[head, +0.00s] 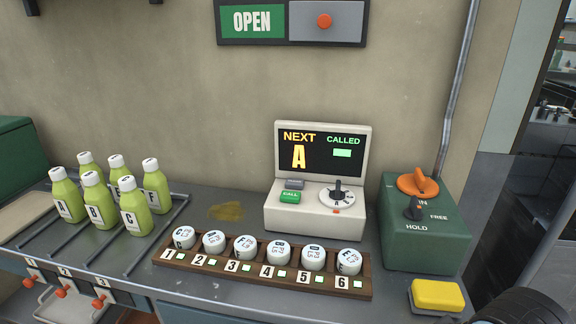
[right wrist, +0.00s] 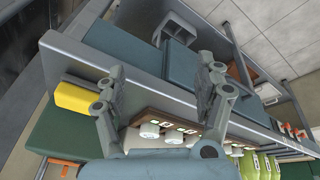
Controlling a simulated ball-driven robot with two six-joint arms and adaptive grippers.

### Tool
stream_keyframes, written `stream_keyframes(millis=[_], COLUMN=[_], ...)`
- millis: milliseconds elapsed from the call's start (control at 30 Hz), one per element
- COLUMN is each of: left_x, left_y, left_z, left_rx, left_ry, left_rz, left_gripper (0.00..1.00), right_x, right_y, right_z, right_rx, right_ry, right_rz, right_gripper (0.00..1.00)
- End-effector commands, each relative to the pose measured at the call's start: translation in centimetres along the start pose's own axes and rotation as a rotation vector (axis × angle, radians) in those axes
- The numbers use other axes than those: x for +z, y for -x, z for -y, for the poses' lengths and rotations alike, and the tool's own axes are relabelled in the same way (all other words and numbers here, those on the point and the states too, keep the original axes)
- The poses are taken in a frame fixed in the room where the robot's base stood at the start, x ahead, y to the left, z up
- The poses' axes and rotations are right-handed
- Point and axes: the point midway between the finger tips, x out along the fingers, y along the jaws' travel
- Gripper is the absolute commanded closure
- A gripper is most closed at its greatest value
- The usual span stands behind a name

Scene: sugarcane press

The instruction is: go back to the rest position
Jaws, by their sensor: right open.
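My right gripper (right wrist: 162,66) shows in the right wrist view with its two fingers spread wide and nothing between them. It is above the front edge of the grey counter (right wrist: 130,68). The wooden number rack (right wrist: 192,122) with white round pieces lies beyond the fingers, apart from them. In the head view only a dark rounded part, likely of my right arm, shows at the bottom right corner. My left gripper is in neither view.
In the head view, several green bottles (head: 93,205) stand at left on the counter (head: 225,285). The NEXT/CALLED console (head: 316,222) is in the middle. A green box (head: 425,242) with an orange knob and a yellow block (head: 437,296) are at right.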

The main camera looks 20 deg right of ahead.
Motion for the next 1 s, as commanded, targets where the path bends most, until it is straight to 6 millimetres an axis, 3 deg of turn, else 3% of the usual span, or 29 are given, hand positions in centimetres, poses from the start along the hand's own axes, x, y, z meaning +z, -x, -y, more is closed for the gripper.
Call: stream_keyframes(millis=[33,167,267,400,533,700,800,1000], left_x=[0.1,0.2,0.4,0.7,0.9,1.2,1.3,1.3], left_y=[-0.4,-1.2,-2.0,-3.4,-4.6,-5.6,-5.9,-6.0], left_z=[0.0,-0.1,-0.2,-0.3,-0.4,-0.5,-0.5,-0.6], left_rx=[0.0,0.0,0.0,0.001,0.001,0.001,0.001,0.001], left_ry=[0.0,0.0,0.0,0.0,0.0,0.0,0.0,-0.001], left_rz=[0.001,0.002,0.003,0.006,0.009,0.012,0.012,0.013], left_gripper=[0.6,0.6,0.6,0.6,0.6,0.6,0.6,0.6], right_x=[0.7,2.8,5.7,12.2,19.3,27.1,29.8,31.4], right_y=[-2.1,-7.7,-13.1,-21.4,-27.0,-30.4,-31.0,-31.1], right_z=[0.1,0.1,0.3,0.7,1.2,2.0,2.2,2.4], right_rx=[-0.001,-0.001,-0.003,-0.005,-0.009,-0.013,-0.015,-0.016], right_ry=[-0.002,-0.006,-0.01,-0.018,-0.025,-0.031,-0.034,-0.035], right_rz=[0.013,0.036,0.061,0.105,0.141,0.176,0.186,0.192], right_gripper=[0.3,0.3,0.3,0.3,0.3,0.3,0.3,0.3])
